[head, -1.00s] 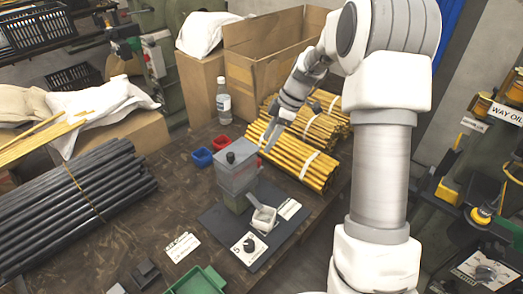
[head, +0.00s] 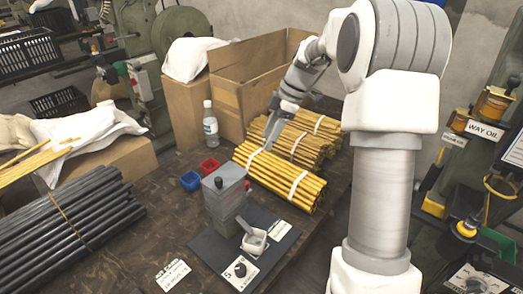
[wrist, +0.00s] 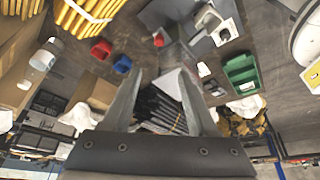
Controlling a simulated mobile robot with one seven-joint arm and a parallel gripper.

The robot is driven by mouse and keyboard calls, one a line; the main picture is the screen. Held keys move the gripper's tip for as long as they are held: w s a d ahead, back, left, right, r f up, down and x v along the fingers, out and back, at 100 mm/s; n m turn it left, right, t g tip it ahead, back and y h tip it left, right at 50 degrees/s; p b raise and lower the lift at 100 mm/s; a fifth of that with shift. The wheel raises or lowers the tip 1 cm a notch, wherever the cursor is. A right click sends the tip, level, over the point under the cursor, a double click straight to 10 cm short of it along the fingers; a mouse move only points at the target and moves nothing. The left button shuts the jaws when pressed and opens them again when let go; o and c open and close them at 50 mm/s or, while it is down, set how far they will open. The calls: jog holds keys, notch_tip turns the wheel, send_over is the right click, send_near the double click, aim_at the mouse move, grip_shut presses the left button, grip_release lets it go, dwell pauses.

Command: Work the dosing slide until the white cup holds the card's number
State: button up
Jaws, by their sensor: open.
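A white card (head: 241,272) with a "5" and a black round knob lies in front of the cup. My gripper (head: 268,140) is open and empty, above the yellow rods behind and right of the device, apart from it. In the wrist view its two fingers (wrist: 160,75) are spread, and the device (wrist: 165,18) shows beyond them near the top.
A red bin (head: 210,167) and a blue bin (head: 190,181) stand behind the device. Yellow rod bundles (head: 280,175) lie at its right, black rods (head: 65,225) at the left. A water bottle (head: 210,130) and cardboard box (head: 238,100) stand behind. A green tray (wrist: 241,74) shows in the wrist view.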

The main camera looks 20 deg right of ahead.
jog(key=shift+a, duration=0.15)
jog(key=shift+c, duration=1)
jog(key=w+a+n+g+h, duration=0.1)
jog(key=w+a+n+h, duration=0.1)
jog(key=a+n+h, duration=0.35)
jog(key=shift+n+y, duration=0.25)
jog(key=shift+y, duration=0.3)
jog(key=f+b, duration=0.1)
jog(key=f, duration=0.4)
jog(key=f+b, duration=0.1)
jog(key=f, duration=0.4)
jog(key=a+f+b, duration=0.1)
jog(key=f, duration=0.5)
jog(key=shift+s+f+b, duration=0.1)
jog(key=shift+s+b, duration=0.1)
jog(key=shift+b, duration=0.2)
grip_shut()
